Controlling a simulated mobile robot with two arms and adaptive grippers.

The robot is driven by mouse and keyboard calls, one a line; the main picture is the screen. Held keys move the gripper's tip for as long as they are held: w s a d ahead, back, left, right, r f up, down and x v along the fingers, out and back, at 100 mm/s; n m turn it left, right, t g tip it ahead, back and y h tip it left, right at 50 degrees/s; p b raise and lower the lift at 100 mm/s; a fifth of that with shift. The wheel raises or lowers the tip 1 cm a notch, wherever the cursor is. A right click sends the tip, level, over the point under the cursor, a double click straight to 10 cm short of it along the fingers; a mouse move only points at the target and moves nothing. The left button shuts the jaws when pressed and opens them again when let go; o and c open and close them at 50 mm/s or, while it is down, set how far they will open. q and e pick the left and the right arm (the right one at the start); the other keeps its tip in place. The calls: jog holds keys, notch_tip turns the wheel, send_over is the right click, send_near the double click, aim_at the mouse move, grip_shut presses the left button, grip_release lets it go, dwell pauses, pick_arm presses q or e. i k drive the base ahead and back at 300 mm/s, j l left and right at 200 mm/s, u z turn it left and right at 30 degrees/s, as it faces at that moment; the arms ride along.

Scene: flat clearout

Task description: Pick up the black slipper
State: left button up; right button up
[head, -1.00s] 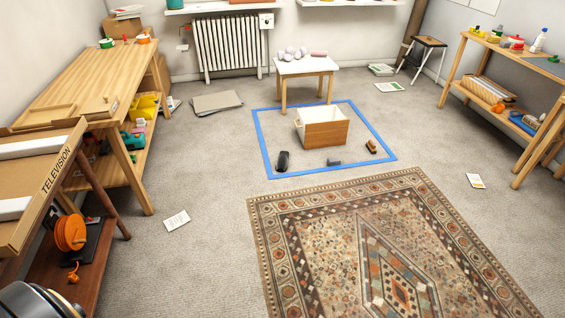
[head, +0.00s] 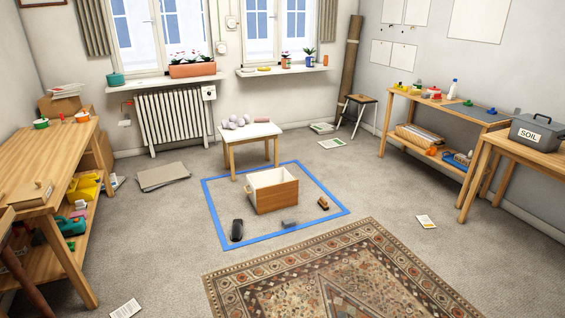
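A black slipper (head: 237,230) lies on the carpet inside the blue taped square (head: 274,236), near its front left corner. A wooden box with a white inside (head: 277,197) stands open in the square, behind and to the right of the slipper. A small grey object (head: 289,224) and a brown brush-like object (head: 323,203) also lie inside the tape. Neither of my grippers shows in the head view.
A patterned rug (head: 340,275) lies in front of the square. A small white-topped table (head: 250,131) stands at its back edge. Wooden benches stand left (head: 62,166) and right (head: 440,107). Flat cardboard (head: 163,176) and papers (head: 426,221) lie on the floor.

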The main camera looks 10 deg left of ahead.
aim_at(235, 234)
jog(key=i+u, duration=0.35)
jog(key=i, duration=1.75)
